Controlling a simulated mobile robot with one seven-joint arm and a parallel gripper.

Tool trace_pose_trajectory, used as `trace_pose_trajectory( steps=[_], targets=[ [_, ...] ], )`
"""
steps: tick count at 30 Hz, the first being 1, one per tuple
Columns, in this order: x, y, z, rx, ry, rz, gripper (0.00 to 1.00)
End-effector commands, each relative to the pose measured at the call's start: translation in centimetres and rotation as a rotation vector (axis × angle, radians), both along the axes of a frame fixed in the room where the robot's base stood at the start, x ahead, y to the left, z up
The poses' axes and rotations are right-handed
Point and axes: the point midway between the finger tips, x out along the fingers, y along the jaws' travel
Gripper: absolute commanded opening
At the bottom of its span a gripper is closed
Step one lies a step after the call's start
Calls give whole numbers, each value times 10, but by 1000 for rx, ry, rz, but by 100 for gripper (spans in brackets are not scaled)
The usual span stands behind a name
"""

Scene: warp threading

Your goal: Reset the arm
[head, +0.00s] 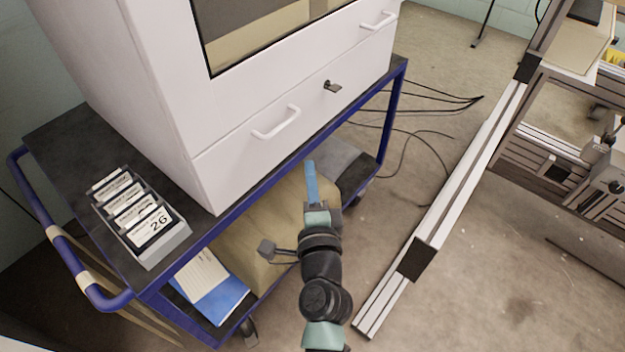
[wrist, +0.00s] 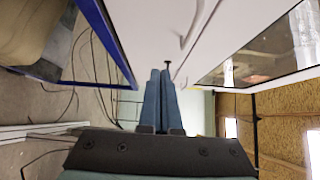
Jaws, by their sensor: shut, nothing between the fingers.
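My gripper (head: 311,181) has blue fingers and points up and away in the head view, in front of the cart's lower shelf. In the wrist view my gripper (wrist: 161,75) shows its two blue fingers side by side and shut, with nothing between them. The white cabinet (head: 240,165) stands on the cart beyond it, with a drawer handle (head: 276,122) and a dark key or latch (head: 333,86). The gripper appears apart from the cabinet and the cart.
The blue-framed cart (head: 60,135) holds a grey card tray (head: 172,246). A blue folder (head: 222,300) and a tan bag or box (head: 262,262) lie on its lower shelf. A metal rail (head: 452,190) stands at the right. Cables (head: 440,102) cross the floor between.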

Motion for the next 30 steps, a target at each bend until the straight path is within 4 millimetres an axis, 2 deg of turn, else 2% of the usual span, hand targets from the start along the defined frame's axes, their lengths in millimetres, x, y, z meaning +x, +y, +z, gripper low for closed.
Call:
trace_pose_trajectory(
  steps=[6, 13, 15, 17, 20, 23, 24, 28, 30],
  targets=[
    [-16, -3, -1, 1, 1, 0, 0],
    [-17, -3, 0, 0, -1, 0, 0],
    [-15, -2, 8, -16, -16, 3, 0],
    [-11, 0, 25, -51, -48, 8, 0],
    [-2, 6, 76, -171, -150, 14, 0],
    [3, 10, 149, -359, -292, -4, 0],
    [2, 11, 181, -446, -352, -21, 0],
    [-14, 8, 281, -727, -531, -126, 0],
    [-31, 3, 332, -878, -615, -212, 0]
  ],
)
